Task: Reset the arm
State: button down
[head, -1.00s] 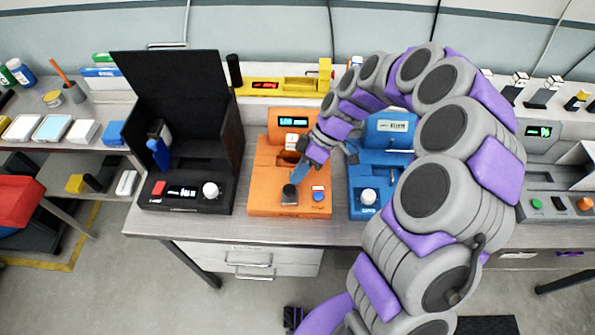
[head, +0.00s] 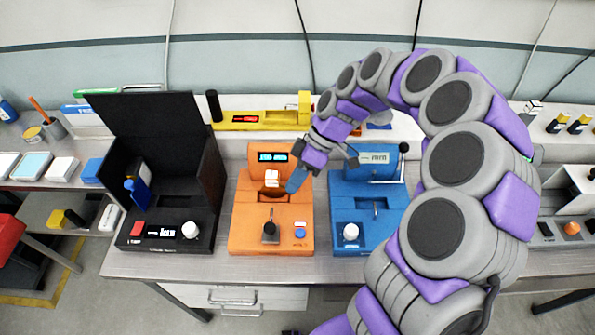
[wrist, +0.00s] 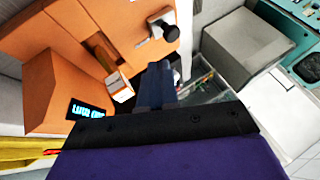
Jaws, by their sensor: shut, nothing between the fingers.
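My gripper (head: 296,184) is in front of the orange module's right upper part in the head view, with its blue fingers pointing down and left. The fingers are together and hold nothing. They also show in the wrist view (wrist: 156,85), beside the orange module. The orange module (head: 250,236) stands on the bench with a lit display, a white block, a black-knobbed lever and a blue button. It fills the upper left of the wrist view (wrist: 60,60). My purple and grey arm hides part of the bench to the right.
A black module (head: 165,243) with a raised lid stands left of the orange one. A blue module (head: 375,235) stands close on the right. A yellow device (head: 245,121) sits behind. Bare bench (head: 215,265) shows along the front edge.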

jog(key=s+d+r+m+t+h, duration=0.1)
jog(key=s+d+r+m, duration=0.15)
jog(key=s, duration=0.35)
jog(key=s+d+r+m+h, duration=0.2)
jog(key=s+r+m, duration=0.15)
jog(key=s, duration=0.35)
jog(key=s+d+m+h, duration=0.1)
jog(key=s+d+m, duration=0.3)
jog(key=s+m, duration=0.1)
jog(key=s+d+m+t+h, duration=0.1)
jog(key=s+d+m, duration=0.3)
jog(key=s, duration=0.4)
jog(key=shift+s+d+f+m+h, duration=0.3)
jog(key=shift+d+m+h, duration=0.1)
jog(key=shift+d+h, duration=0.1)
